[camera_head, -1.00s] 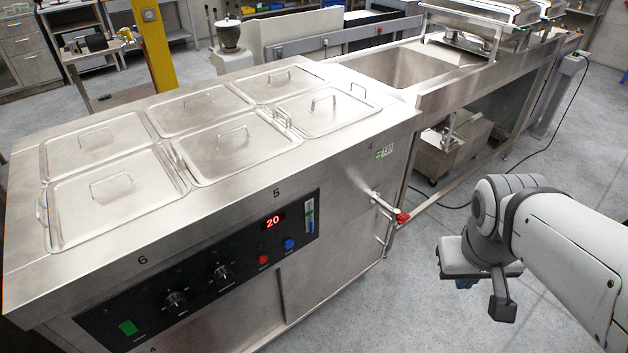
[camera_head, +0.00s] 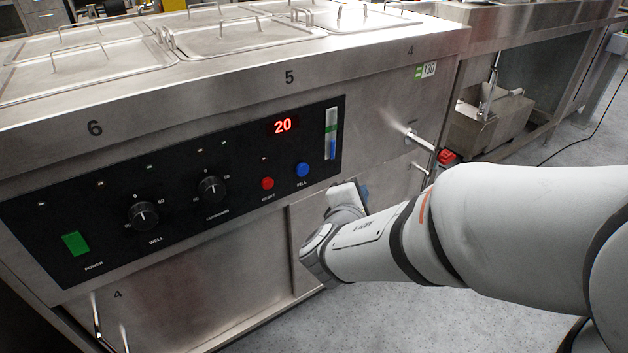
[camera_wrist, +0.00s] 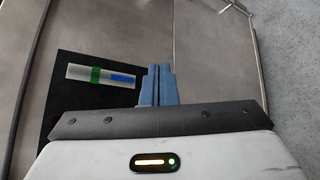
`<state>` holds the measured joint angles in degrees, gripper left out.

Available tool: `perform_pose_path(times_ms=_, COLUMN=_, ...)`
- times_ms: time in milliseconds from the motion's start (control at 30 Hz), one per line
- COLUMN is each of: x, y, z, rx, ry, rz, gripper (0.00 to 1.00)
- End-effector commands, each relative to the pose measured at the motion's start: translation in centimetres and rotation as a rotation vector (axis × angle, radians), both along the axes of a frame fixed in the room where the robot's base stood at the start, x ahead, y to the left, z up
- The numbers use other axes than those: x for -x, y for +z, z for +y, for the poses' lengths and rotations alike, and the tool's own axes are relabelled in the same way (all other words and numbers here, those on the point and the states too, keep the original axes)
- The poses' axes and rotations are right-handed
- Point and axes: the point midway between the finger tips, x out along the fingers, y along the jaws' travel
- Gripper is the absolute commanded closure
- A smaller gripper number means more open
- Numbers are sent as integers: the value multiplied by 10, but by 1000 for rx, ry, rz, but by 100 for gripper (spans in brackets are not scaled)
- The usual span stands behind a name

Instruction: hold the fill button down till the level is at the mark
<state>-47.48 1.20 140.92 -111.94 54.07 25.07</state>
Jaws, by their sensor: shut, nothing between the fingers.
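The blue fill button (camera_head: 303,170) is on the black control panel (camera_head: 110,205), right of a red button (camera_head: 267,183). The upright level gauge (camera_head: 331,115) is above and right of it. Its blue level stands a little below the green mark (camera_head: 331,128); the wrist view shows the gauge (camera_wrist: 78,72) lying sideways, with a gap between blue and green. My gripper (camera_wrist: 157,68) is shut and empty, its blue fingers pointing at the cabinet front. In the head view it is right of and below the fill button, apart from it, partly hidden by my wrist. The wrist view does not show the button.
A red-handled tap (camera_head: 447,156) sticks out from the cabinet front, just above and behind my arm. Two black knobs (camera_head: 143,215) (camera_head: 211,189) and a green power switch (camera_head: 75,243) are farther left. Lidded wells cover the top. The display (camera_head: 283,126) reads 20.

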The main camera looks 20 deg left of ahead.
Motion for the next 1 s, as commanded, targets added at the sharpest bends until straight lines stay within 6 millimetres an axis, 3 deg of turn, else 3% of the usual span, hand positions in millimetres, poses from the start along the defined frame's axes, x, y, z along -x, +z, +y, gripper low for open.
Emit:
perform_pose_path(times_ms=33, x=3, y=-19, z=17, rx=19, ry=58, rz=-15, gripper=100)
perform_pose_path(times_ms=200, x=9, y=-28, z=47, rx=51, ry=166, rz=-49, gripper=100)
perform_pose_path(times_ms=667, x=7, y=-26, z=52, rx=56, ry=178, rz=-53, gripper=100)
perform_pose_path(times_ms=1000, x=-19, y=-24, z=82, rx=58, ry=177, rz=-52, gripper=100)
